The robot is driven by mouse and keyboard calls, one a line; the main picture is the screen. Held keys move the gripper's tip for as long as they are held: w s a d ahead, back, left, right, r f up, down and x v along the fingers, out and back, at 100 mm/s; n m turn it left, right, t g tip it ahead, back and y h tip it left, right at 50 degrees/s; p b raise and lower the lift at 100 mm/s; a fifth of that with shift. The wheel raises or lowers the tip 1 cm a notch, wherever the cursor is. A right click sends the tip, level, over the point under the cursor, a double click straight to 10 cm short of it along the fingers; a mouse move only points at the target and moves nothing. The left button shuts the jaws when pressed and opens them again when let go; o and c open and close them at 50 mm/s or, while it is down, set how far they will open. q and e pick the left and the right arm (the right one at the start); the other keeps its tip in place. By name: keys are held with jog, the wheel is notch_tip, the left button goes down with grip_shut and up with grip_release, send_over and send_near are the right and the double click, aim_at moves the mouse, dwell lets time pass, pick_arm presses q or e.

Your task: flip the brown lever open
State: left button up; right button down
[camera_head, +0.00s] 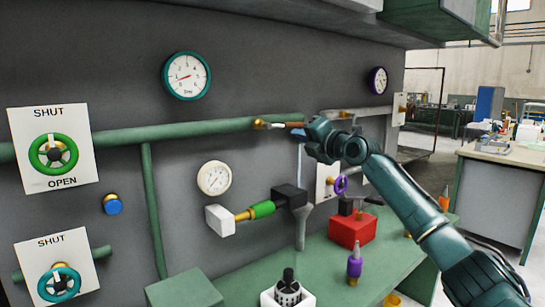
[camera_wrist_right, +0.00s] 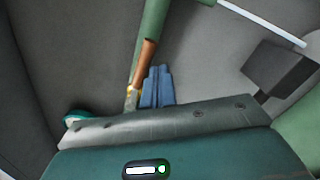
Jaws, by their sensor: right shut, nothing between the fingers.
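The brown lever (camera_head: 290,124) sits on a brass valve (camera_head: 261,124) at the right end of the green wall pipe. It points to the right in the head view, roughly in line with the pipe. My right gripper (camera_head: 299,133) is at the lever's free end, its blue fingers closed together with nothing between them. In the right wrist view the lever (camera_wrist_right: 148,50) runs just beside the shut fingertips (camera_wrist_right: 158,70); I cannot tell whether they touch. My left gripper is not in view.
The green pipe (camera_head: 190,132) runs along the grey wall. Below are a green-handled valve (camera_head: 262,209), a red box (camera_head: 352,229) and a purple-topped bottle (camera_head: 354,266) on the green bench. A white gauge (camera_head: 214,178) hangs left. Open air lies before the wall.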

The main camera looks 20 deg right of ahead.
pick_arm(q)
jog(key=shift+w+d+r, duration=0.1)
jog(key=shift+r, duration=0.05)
pick_arm(e)
jog(key=shift+d+r, duration=0.2)
jog(key=shift+r, duration=0.35)
